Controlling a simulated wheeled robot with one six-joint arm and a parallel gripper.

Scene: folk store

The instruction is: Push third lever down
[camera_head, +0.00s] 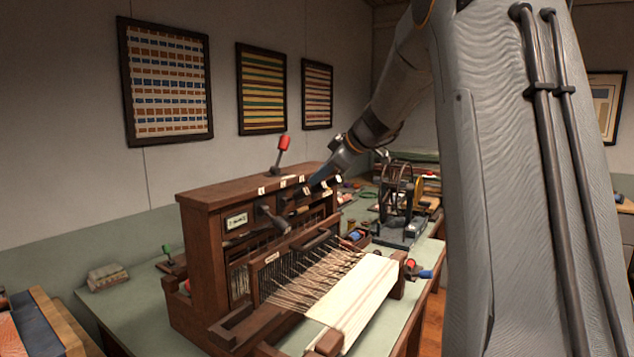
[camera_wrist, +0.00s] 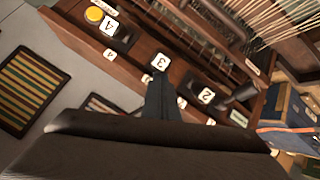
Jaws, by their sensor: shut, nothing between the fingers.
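The levers sit along the top front of a dark wooden loom (camera_head: 200,230). In the wrist view, number plates 4 (camera_wrist: 110,27), 3 (camera_wrist: 160,61) and 2 (camera_wrist: 206,95) run along it. My gripper (camera_wrist: 160,82) is shut and empty, its tips at the plate marked 3. In the head view my gripper (camera_head: 318,183) is over the loom's top front edge. A red-knobbed lever (camera_head: 282,148) stands up to its left. A dark lever (camera_head: 275,218) juts from the front. A yellow knob (camera_wrist: 95,14) is beside plate 4. I cannot make out the third lever.
Pale threads and cloth (camera_head: 352,292) stretch forward from the loom. A dark wheeled device (camera_head: 398,200) stands behind right on the green table (camera_head: 125,305). Folded cloth (camera_head: 107,277) lies at the left. Framed textiles (camera_head: 165,82) hang on the wall.

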